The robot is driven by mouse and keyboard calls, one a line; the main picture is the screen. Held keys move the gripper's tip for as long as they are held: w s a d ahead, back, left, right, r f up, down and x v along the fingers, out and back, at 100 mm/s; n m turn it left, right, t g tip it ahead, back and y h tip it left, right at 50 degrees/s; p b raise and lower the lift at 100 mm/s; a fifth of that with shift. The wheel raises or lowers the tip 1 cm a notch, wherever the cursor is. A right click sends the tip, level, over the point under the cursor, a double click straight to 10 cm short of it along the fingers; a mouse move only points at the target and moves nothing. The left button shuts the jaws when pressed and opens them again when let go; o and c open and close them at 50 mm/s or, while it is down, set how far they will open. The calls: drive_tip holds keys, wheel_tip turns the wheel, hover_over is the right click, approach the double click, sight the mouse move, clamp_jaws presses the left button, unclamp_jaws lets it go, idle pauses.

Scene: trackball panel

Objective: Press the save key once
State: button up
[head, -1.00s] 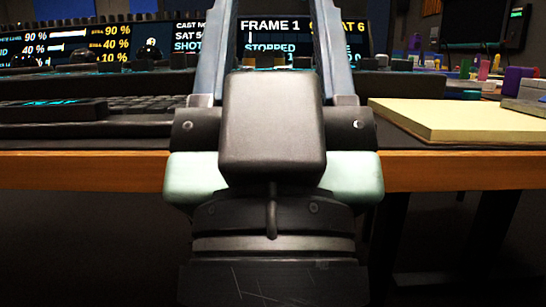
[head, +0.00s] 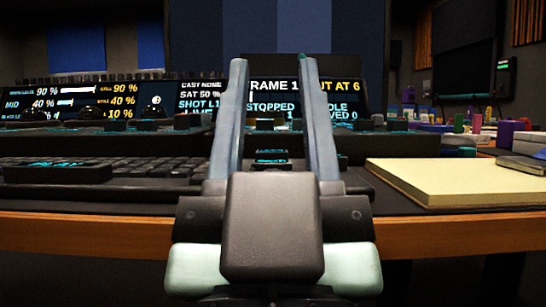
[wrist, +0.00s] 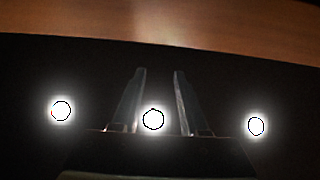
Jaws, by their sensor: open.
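My gripper (head: 271,60) is open in the middle of the head view, its two pale fingers apart and pointing away over the desk. In the wrist view the fingers (wrist: 158,71) are also apart, with nothing between them. Dark keys with cyan marks (head: 270,157) show between the fingers in the head view; their labels are too small to read. I cannot tell which key is the save key. A screen (head: 348,97) behind the fingers reads "FRAME 1" and "STOPPED", partly covered, with a line ending "VED 0".
A dark keyboard (head: 120,172) lies at left, and a pale yellow pad (head: 460,182) at right. The desk's wooden front edge (head: 80,232) runs across below. A left screen (head: 100,98) shows percentages. Small coloured items stand at back right. The wrist view has three bright spots on black.

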clamp_jaws()
idle(1.4)
